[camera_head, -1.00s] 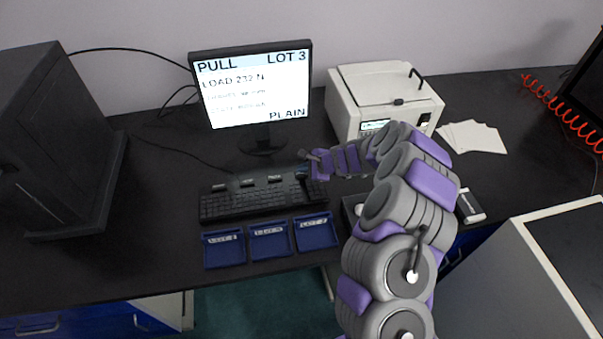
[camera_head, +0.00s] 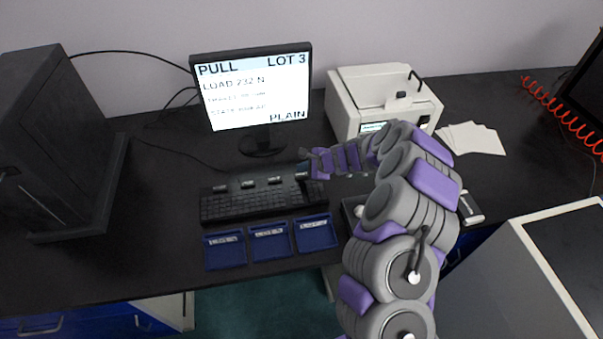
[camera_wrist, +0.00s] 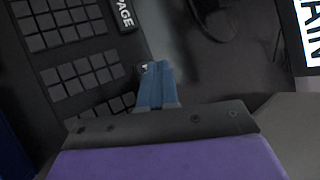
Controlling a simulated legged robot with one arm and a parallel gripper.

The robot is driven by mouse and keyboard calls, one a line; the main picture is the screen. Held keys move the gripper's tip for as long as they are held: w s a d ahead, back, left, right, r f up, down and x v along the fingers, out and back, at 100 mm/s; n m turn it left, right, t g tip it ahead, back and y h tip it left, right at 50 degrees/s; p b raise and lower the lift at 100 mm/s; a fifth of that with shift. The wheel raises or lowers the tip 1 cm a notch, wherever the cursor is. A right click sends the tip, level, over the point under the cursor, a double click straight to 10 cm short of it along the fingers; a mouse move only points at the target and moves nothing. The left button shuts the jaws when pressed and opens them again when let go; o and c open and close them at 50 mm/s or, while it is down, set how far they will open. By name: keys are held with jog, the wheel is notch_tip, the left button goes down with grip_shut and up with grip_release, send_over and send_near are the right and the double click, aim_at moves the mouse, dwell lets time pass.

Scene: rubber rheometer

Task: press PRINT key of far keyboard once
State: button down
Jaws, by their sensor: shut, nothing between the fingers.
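The black keyboard (camera_head: 235,208) lies on the dark bench below the monitor, with a row of larger labelled keys along its back edge. The wrist view shows its small keys (camera_wrist: 75,50) and a key marked PAGE (camera_wrist: 125,14). My gripper (camera_head: 303,177) is over the right end of that row in the head view. Its blue fingers (camera_wrist: 153,82) are shut and empty beside the small keys. A small white mark shows at the fingertip. The PRINT label is not readable; that key may be hidden by the fingers. I cannot tell whether the fingertip touches a key.
The monitor (camera_head: 255,90) reads PULL, LOT 3, LOAD 232 N and PLAIN. Several blue trays (camera_head: 226,262) sit in front of the keyboard. A white machine (camera_head: 350,100) and white sheets (camera_head: 470,138) stand behind my arm. A dark cabinet (camera_head: 50,130) is at left.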

jog(key=shift+r+p, duration=1.8)
jog(key=shift+r, duration=0.75)
notch_tip(320, 180, up, 6)
jog(key=n+y, duration=0.1)
jog(key=n, duration=0.1)
send_over(303, 176)
jog(key=s+a, duration=0.3)
jog(key=s+r+n+g, duration=0.4)
jog(key=s+r+n, duration=0.4)
jog(key=s+r, duration=0.7)
jog(key=s+d+n+g+h, duration=0.1)
jog(key=s+d+h, duration=0.2)
jog(key=s+d, duration=0.4)
jog(key=s+d+r+n+h, duration=0.1)
jog(key=s+d, duration=0.6)
jog(key=s, duration=0.7)
jog(key=s+d+n+g+h, duration=0.1)
jog(key=s+d+n+h, duration=0.2)
jog(key=s+d, duration=0.4)
jog(key=s+h, duration=0.1)
jog(key=s, duration=0.2)
jog(key=shift+s+d+r+g+h, duration=0.15)
jog(key=shift+d+r+g+h, duration=0.15)
jog(key=shift+d+r+h, duration=0.1)
